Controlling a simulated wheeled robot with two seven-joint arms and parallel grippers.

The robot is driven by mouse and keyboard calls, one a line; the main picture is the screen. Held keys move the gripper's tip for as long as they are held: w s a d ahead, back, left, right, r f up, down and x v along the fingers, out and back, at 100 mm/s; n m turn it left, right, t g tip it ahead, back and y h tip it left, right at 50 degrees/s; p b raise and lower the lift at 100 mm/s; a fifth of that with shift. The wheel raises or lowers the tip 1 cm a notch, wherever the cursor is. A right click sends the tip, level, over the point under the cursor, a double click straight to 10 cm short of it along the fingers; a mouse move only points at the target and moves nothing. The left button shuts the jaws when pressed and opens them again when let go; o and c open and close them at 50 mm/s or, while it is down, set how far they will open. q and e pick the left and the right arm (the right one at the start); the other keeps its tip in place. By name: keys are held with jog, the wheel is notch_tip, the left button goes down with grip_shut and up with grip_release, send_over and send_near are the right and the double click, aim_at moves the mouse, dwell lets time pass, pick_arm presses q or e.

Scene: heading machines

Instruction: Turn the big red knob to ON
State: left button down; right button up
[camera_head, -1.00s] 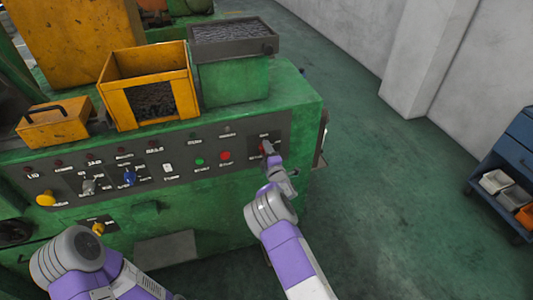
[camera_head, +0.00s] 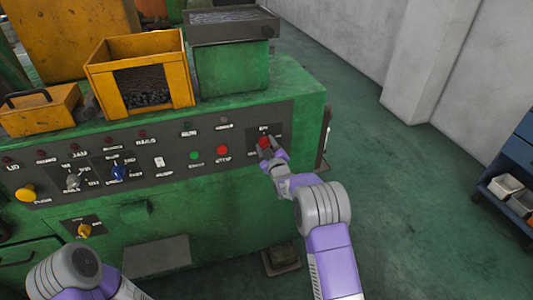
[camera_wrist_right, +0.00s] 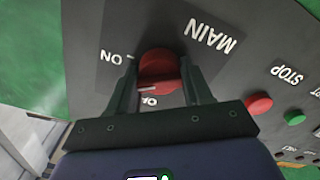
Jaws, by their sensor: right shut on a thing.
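The big red knob (camera_head: 264,142) sits at the right end of the grey control panel on the green machine. It also shows in the right wrist view (camera_wrist_right: 160,68), beside the words MAIN, ON and a partly covered OFF label. My right gripper (camera_head: 268,152) is shut on the knob, with one finger on each side in the right wrist view (camera_wrist_right: 161,80). A white line on the knob's bar lies between the ON and OFF labels in that view. My left arm shows at the lower left, but its gripper is out of view.
A red STOP button (camera_head: 222,150) and a green button (camera_head: 195,155) are left of the knob. Further left are a blue switch (camera_head: 119,172) and a yellow knob (camera_head: 26,193). A yellow bin (camera_head: 105,95) stands on top.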

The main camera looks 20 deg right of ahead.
jog(key=m+b, duration=0.3)
jog(key=shift+d+f+m+b, duration=0.1)
jog(key=shift+f+m+b, duration=0.15)
jog(key=shift+m+b, duration=0.05)
jog(key=shift+r+m+b, duration=0.1)
jog(key=shift+m+b, duration=1.3)
jog(key=o, duration=1)
jog(key=shift+r, duration=0.1)
jog(key=shift+o, duration=0.2)
jog(key=shift+s, duration=0.1)
jog(key=s, duration=0.7)
jog(key=shift+s+p, duration=0.2)
jog(key=shift+p, duration=0.25)
